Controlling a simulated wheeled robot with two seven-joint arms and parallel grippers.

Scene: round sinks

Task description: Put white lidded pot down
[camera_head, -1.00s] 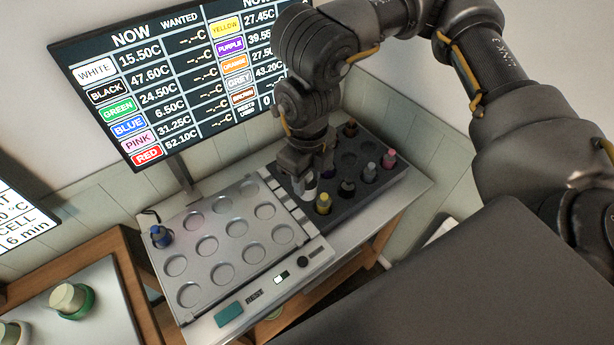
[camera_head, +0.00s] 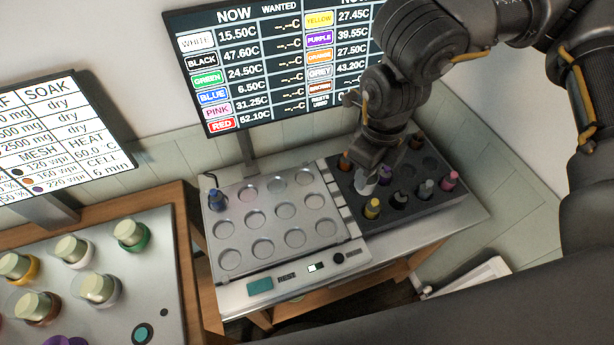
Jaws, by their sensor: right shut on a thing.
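The white lidded pot (camera_head: 365,187) is small and mostly hidden under my right gripper (camera_head: 370,173). The gripper points down and is shut on it, over the left part of the black rack (camera_head: 440,203). I cannot tell whether the pot touches the rack. My left gripper is not in view.
The rack holds several small pots, including yellow (camera_head: 372,208), grey (camera_head: 427,189) and pink (camera_head: 449,181). Left of it is a metal block (camera_head: 240,217) of mostly empty round wells, with a blue pot (camera_head: 216,199).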

